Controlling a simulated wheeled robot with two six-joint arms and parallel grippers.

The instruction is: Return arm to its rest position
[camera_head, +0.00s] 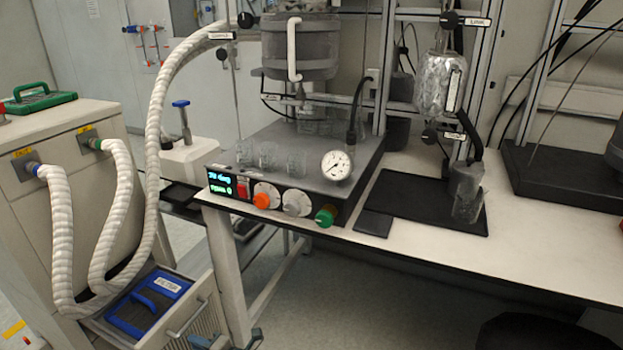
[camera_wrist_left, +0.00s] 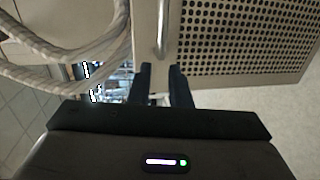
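My left gripper (camera_wrist_left: 163,75) shows in the left wrist view with its two dark fingers apart. In the head view the pulled-out drawer (camera_head: 187,318) with a bar handle holds a blue-framed filter (camera_head: 148,300). Only small dark parts, possibly my left gripper, show near the bottom edge beside this drawer. My right gripper is in neither view.
Thick white hoses (camera_head: 120,200) run from the cabinet (camera_head: 85,160) beside the drawer; hoses also cross the left wrist view. The bench (camera_head: 430,240) bears a reactor base (camera_head: 285,165) with knobs and a gauge. A bench leg (camera_head: 228,270) stands right of the drawer. Floor under the bench looks clear.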

